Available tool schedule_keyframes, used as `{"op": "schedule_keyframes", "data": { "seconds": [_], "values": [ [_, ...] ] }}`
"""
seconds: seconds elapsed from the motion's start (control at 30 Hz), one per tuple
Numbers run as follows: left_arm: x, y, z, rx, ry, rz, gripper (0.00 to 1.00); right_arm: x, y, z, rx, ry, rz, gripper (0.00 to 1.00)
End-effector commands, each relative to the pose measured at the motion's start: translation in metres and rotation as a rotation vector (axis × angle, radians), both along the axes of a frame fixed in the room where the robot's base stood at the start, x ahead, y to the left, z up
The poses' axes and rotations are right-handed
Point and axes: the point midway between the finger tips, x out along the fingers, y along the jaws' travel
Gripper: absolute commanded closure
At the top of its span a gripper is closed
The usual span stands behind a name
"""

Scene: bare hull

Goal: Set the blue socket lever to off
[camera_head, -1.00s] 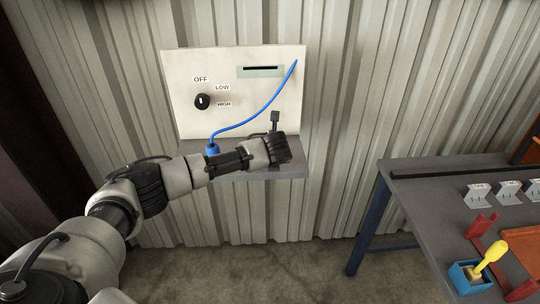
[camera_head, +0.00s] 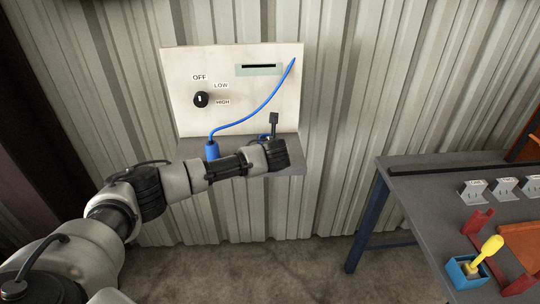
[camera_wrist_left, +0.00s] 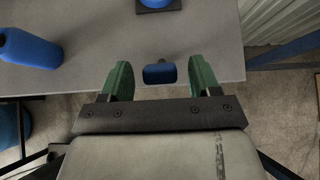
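The blue lever handle (camera_wrist_left: 160,73) shows in the left wrist view between the two green fingers of my left gripper (camera_wrist_left: 160,80). The fingers are apart, with a clear gap on each side of the handle. The blue socket (camera_wrist_left: 158,4) sits on a dark base at the top edge, mostly cut off. In the head view my left gripper (camera_head: 276,153) is at the shelf's front right and hides most of the socket and lever; a little blue (camera_head: 264,137) shows behind it. The lever's setting cannot be told. My right gripper is not in view.
A white panel (camera_head: 190,65) with a black knob (camera_head: 201,99) stands behind the grey shelf (camera_wrist_left: 85,40). A blue plug (camera_head: 212,150) with a blue cable (camera_head: 250,115) stands on the shelf's left. A workbench (camera_head: 430,195) with a blue box (camera_head: 467,273) is at right.

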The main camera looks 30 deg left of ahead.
Motion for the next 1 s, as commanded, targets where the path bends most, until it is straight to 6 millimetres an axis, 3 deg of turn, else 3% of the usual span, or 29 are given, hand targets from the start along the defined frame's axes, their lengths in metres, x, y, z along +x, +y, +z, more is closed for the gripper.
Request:
{"op": "schedule_keyframes", "data": {
  "seconds": [0.37, 0.8, 1.0],
  "values": [
    [-0.005, -0.003, 0.003, -0.001, 0.003, -0.001, 0.38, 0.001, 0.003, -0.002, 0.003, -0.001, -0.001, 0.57],
    [-0.057, -0.035, 0.051, -0.002, 0.0, -0.002, 0.38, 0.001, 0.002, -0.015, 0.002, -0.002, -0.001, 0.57],
    [-0.07, -0.043, 0.065, -0.001, 0.001, -0.001, 0.38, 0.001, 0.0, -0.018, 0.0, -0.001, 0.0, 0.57]
  ]
}}
